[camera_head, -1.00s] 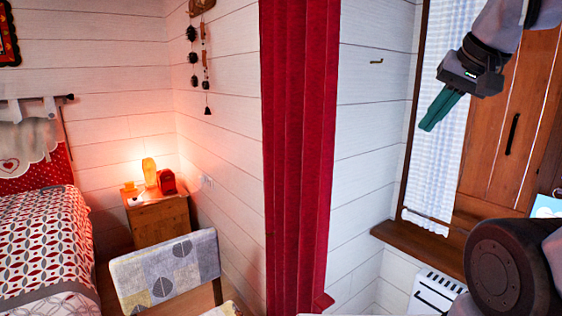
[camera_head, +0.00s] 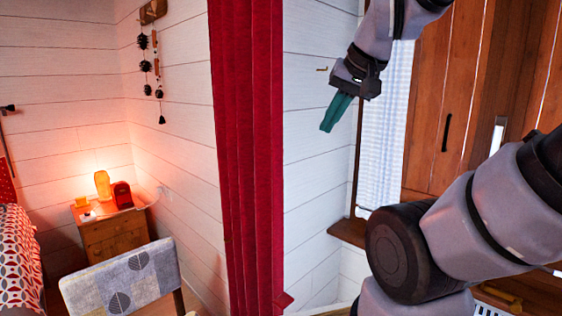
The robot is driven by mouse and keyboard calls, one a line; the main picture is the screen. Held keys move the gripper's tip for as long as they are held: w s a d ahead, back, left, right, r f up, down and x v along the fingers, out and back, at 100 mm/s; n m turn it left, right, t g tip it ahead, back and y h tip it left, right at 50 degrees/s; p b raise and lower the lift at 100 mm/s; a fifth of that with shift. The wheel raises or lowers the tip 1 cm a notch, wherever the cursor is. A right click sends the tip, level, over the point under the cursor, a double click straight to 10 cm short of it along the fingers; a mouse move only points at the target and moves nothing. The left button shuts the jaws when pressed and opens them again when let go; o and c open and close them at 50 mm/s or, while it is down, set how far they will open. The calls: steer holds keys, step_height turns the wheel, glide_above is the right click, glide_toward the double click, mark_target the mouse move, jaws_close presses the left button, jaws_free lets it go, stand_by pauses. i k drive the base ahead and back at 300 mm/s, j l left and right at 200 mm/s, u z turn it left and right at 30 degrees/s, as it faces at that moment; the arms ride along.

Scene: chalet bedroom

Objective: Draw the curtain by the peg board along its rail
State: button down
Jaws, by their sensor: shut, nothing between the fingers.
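A red curtain (camera_head: 246,150) hangs in tall folds left of the middle, bunched in a narrow strip. Its rail and top are out of view above. A small wooden peg board (camera_head: 152,11) is on the white plank wall left of the curtain, with dark hanging strings of ornaments below it. My gripper (camera_head: 328,128) has teal fingers and is shut and empty. It appears to the right of the curtain, apart from it in the picture, in front of the white wall and near the window's left edge.
A patterned chair (camera_head: 122,278) stands at the lower left. Behind it are a wooden nightstand (camera_head: 115,234) with a glowing lamp (camera_head: 103,184) and a bed (camera_head: 20,255). A window with a white sheer curtain (camera_head: 384,130) and wooden shutters (camera_head: 450,110) is at right. A small hook (camera_head: 322,69) is on the wall.

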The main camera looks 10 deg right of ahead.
mark_target(245, 36)
steer(key=j+z, duration=0.65)
steer(key=z, duration=0.15)
steer(key=k+j+z, duration=0.2)
steer(key=z, duration=0.2)
steer(key=j, duration=0.1)
